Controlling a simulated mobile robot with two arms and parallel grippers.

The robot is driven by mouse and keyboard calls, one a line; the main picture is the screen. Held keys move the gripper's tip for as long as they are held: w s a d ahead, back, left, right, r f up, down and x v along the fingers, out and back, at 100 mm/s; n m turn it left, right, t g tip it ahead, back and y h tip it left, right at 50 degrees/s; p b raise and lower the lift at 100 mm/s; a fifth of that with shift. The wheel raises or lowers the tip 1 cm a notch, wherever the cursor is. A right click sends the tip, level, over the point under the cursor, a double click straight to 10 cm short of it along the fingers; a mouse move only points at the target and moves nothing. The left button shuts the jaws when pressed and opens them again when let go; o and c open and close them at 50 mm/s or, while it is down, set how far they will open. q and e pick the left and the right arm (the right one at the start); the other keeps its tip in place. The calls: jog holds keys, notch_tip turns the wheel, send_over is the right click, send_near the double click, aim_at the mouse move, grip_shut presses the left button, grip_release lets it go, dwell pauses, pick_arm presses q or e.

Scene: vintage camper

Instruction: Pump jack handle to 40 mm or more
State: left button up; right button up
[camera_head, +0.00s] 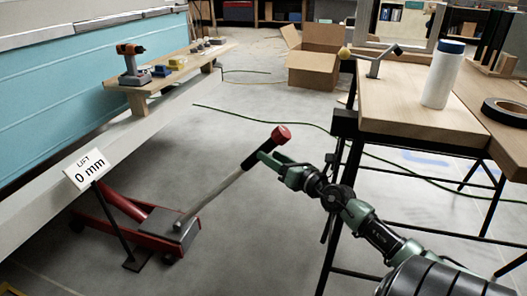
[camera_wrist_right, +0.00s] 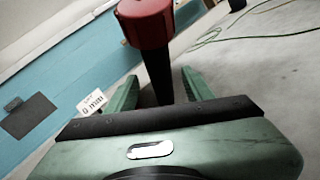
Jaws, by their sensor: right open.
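The red floor jack (camera_head: 160,230) stands on the floor under the camper's edge. Its handle (camera_head: 212,196) slants up to the right and ends in a red knob (camera_head: 281,134). A sign reading "LIFT 0 mm" (camera_head: 88,169) stands beside the jack; it also shows in the right wrist view (camera_wrist_right: 92,101). My right gripper (camera_head: 262,157) is at the upper end of the handle, just below the knob. In the right wrist view its green fingers (camera_wrist_right: 157,92) are open, one on each side of the dark shaft, with the red knob (camera_wrist_right: 145,22) beyond them. My left gripper is out of view.
A wooden workbench (camera_head: 405,95) with dark legs stands right of the handle, close to my right arm. A cardboard box (camera_head: 313,62) sits behind. The floor around the jack is mostly clear.

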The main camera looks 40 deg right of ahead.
jog(key=w+b, duration=0.1)
jog(key=w, duration=0.6)
jog(key=shift+w+f, duration=0.1)
jog(key=shift+w, duration=0.05)
grip_shut()
dwell(1.2)
